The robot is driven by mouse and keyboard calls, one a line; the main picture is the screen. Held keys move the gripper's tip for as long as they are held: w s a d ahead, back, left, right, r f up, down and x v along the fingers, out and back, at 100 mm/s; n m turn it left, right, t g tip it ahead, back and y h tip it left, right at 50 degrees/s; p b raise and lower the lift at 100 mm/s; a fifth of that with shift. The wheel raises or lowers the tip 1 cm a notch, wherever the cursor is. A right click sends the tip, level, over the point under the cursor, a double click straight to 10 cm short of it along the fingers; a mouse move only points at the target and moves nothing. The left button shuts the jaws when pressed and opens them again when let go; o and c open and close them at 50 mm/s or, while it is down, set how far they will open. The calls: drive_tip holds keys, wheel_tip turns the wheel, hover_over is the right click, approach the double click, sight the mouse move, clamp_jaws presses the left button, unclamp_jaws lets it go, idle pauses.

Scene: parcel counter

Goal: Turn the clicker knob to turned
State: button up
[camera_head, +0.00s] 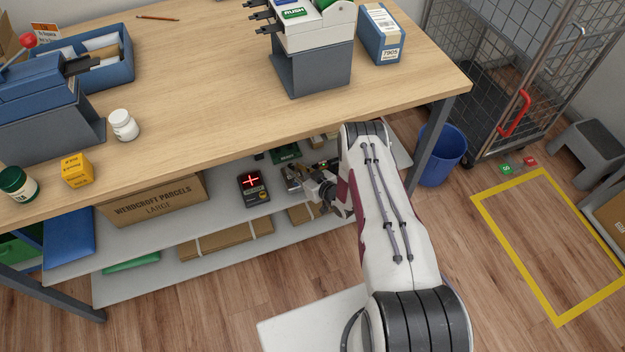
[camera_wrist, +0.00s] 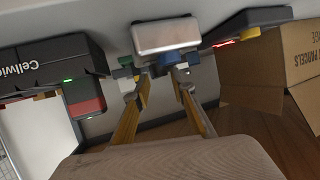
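A silver metal box (camera_wrist: 166,33) with a blue round part that looks like the clicker knob (camera_wrist: 168,61) is at the top middle of the wrist view. In the head view the silver clicker (camera_head: 291,179) is on the shelf under the counter, partly hidden by my gripper (camera_head: 312,186). In the wrist view my gripper (camera_wrist: 158,80) has its two yellow-sided fingers apart, with their tips close to either side of the knob. I cannot tell whether they touch it. The knob's turned angle cannot be read.
A black device with a red lit cross (camera_head: 253,188) lies left of the clicker. A black box with lettering (camera_wrist: 50,65) is at the left of the wrist view. A large carton (camera_head: 155,203) stands on the same shelf. The counter's front edge (camera_head: 230,136) overhangs the shelf.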

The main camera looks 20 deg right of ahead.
sight(291, 167)
drive_tip(key=v, duration=0.9)
drive_tip(key=shift+s+r, duration=0.2)
drive_tip(key=shift+s, duration=0.1)
drive_tip(key=shift+d, duration=0.1)
drive_tip(key=shift+o, duration=0.3)
drive_tip(key=shift+o, duration=1)
drive_tip(key=shift+m+h, duration=0.6)
drive_tip(key=shift+h, duration=0.1)
drive_tip(key=shift+w+a+f, duration=0.3)
drive_tip(key=shift+w+a, duration=0.05)
drive_tip(key=shift+w, duration=0.2)
drive_tip(key=shift+w+a+f, duration=0.25)
drive_tip(key=shift+w+a, duration=0.15)
drive_tip(key=shift+w, duration=0.2)
drive_tip(key=shift+w+a+f, duration=0.3)
drive_tip(key=shift+w+a, duration=0.05)
drive_tip(key=shift+w, duration=0.2)
drive_tip(key=shift+t, duration=0.3)
drive_tip(key=shift+w, duration=0.15)
drive_tip(key=shift+x, duration=3.75)
drive_tip(key=shift+f, duration=0.1)
